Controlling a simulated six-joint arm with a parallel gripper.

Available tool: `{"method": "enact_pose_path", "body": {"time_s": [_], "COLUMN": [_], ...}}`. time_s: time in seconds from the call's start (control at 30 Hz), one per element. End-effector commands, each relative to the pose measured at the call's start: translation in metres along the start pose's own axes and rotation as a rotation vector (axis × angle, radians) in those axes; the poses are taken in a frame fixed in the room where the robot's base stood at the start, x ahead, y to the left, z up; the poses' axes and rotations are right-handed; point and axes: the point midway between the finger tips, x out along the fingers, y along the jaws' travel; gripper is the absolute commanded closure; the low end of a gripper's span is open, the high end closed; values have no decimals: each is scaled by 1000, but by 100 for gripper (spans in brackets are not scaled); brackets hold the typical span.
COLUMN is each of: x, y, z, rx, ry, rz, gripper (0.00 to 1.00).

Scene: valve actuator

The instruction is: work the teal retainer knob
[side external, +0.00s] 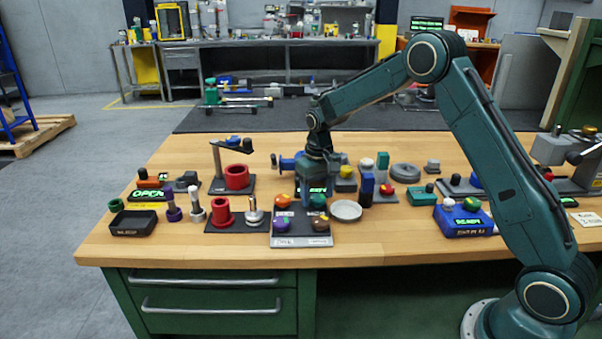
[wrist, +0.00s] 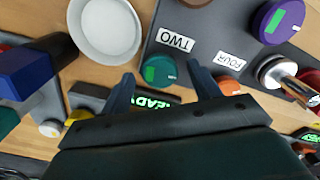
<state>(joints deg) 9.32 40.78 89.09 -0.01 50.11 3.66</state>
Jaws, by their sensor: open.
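The teal retainer knob (wrist: 159,70) has a bright green mark on top and sits by the label TWO on a grey panel (wrist: 205,25). In the wrist view it lies between the tips of my open gripper (wrist: 160,75), with a gap on each side. In the side view my gripper (side external: 312,199) points down over the back of the panel (side external: 301,240), close to the teal knob (side external: 318,202). Nothing is held. How far the fingertips are above the knob I cannot tell.
An orange knob (wrist: 229,85) by the label FOUR, a purple knob (side external: 281,224) and a brown knob (side external: 320,223) share the panel. A pale round dish (side external: 346,210) stands just right of it. A blue block (side external: 366,188) stands behind the dish. The front table edge is clear.

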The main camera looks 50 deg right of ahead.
Motion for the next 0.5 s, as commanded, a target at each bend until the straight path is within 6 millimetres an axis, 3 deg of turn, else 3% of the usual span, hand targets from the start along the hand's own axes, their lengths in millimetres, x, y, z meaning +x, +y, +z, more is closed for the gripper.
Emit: {"method": "enact_pose_path", "body": {"time_s": [0.27, 0.5], "x": [-18, -53], "y": [0, 0], "z": [-1, -1], "rx": [0, 0], "ry": [3, 5], "rz": [0, 0], "gripper": [38, 38]}}
